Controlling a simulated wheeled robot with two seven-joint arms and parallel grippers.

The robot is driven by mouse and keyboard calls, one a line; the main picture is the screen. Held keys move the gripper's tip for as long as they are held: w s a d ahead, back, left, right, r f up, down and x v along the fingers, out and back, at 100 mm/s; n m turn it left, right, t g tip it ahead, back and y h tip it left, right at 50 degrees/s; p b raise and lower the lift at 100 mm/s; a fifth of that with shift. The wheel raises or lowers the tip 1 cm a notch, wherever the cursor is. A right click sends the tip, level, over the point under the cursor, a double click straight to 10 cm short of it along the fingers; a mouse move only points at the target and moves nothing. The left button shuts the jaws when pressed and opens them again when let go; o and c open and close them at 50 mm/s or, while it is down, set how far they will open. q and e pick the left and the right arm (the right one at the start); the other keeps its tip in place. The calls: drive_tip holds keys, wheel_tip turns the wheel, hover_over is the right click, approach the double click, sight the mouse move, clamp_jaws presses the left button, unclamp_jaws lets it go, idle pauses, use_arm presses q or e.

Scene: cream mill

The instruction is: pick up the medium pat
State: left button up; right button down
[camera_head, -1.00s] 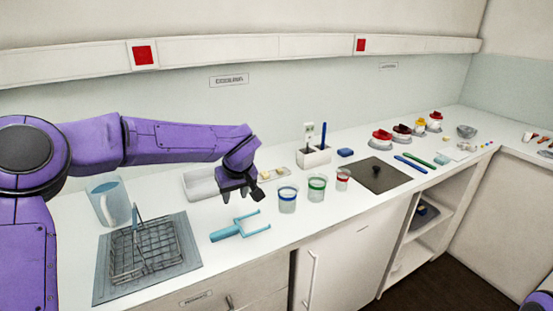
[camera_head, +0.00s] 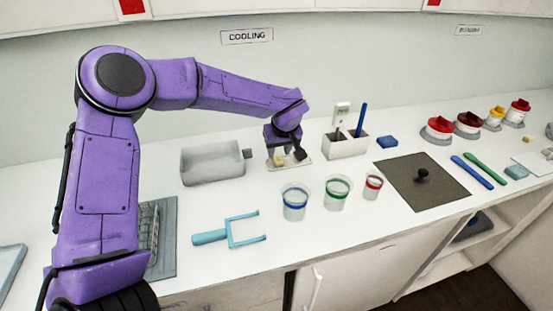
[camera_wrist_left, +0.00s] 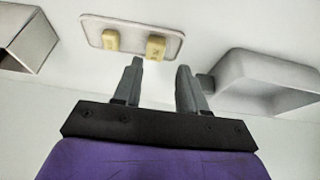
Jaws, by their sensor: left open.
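Two pale yellow pats sit on a small cream tray (camera_wrist_left: 133,38) in the left wrist view. The right pat (camera_wrist_left: 156,46) is a little larger and bears a dark letter that looks like an M. The left pat (camera_wrist_left: 110,40) is smaller. My left gripper (camera_wrist_left: 160,66) is open and empty, its fingertips just short of the tray, with the lettered pat ahead of the gap. In the head view my left gripper (camera_head: 287,157) hangs over the tray (camera_head: 305,163) and partly hides it; one pat (camera_head: 279,160) shows by the fingers. My right gripper is out of view.
A grey bin (camera_head: 212,164) stands left of the tray and a white holder (camera_head: 345,146) stands right of it. Three cups with blue (camera_head: 295,205), green (camera_head: 337,194) and red (camera_head: 373,187) bands stand in front. A blue fork-like tool (camera_head: 228,233) lies nearer.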

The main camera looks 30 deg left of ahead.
sight(278, 162)
use_arm(q)
drive_tip(key=x, duration=0.3)
drive_tip(key=w+x, duration=0.1)
drive_tip(key=x, duration=0.2)
drive_tip(key=shift+w+d+r+p, duration=0.15)
drive_tip(key=shift+d+p, duration=0.05)
drive_tip(key=shift+p, duration=0.2)
drive_tip(key=shift+a, duration=0.1)
drive_tip(key=shift+s+r, duration=0.15)
drive_tip(key=shift+s, duration=0.25)
drive_tip(key=c, duration=0.5)
drive_tip(key=shift+w, duration=0.1)
clamp_jaws()
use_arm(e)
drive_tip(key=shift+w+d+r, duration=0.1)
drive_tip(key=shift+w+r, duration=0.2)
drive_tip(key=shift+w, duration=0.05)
use_arm(q)
drive_tip(key=shift+r, duration=0.45)
drive_tip(key=s+d+r+b, duration=0.2)
drive_tip(key=s+d+r, duration=0.5)
drive_tip(key=s+r, duration=0.5)
drive_tip(key=shift+b, duration=0.4)
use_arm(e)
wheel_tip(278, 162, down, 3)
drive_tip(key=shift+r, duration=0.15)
